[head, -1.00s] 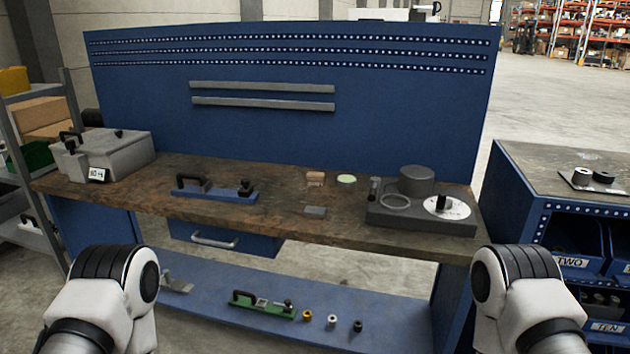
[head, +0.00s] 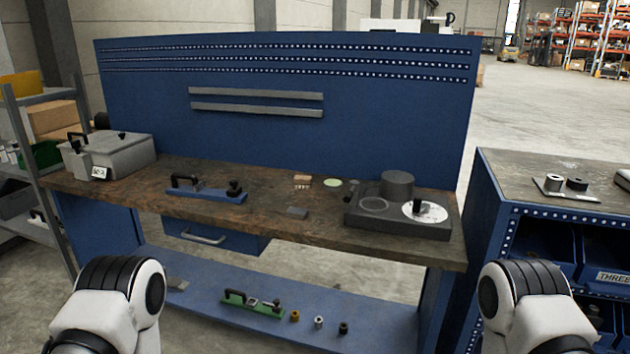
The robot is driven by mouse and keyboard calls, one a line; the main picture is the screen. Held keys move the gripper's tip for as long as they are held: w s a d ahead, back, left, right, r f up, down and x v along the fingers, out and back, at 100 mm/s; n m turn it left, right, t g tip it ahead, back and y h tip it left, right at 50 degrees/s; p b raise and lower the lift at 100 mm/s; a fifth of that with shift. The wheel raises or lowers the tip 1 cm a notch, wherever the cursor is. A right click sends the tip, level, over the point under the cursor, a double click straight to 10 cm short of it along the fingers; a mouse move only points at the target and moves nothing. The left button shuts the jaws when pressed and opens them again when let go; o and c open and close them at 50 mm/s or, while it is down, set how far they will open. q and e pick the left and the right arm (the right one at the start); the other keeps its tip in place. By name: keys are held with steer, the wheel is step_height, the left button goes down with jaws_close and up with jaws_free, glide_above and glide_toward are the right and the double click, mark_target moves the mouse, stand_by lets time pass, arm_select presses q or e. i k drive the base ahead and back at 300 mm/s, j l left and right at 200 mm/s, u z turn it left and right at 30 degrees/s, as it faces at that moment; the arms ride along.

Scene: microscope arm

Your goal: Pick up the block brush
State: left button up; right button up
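A small tan block with a lighter, bristle-like lower edge (head: 302,182) sits toward the back of the brown workbench top (head: 262,222); it looks like the block brush, though it is small in the head view. Nothing touches it. A flat grey block (head: 297,213) lies in front of it and a pale green disc (head: 332,183) lies to its right. Only white and black links of my two arms show at the lower left and lower right, well short of the bench. Neither gripper is in view.
A blue tool with black handles (head: 206,190) and a grey lidded box (head: 108,155) stand left on the bench. A dark fixture (head: 397,222) stands right. The lower shelf (head: 222,312) holds a green tool and small cylinders. A blue cabinet (head: 492,240) stands at right.

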mark_target(301, 182)
steer(key=i+l+u, duration=0.1)
steer(key=i, duration=0.3)
steer(key=i+l+u, duration=0.1)
steer(key=i, duration=0.3)
steer(key=i+l+u, duration=0.1)
steer(key=i, duration=0.3)
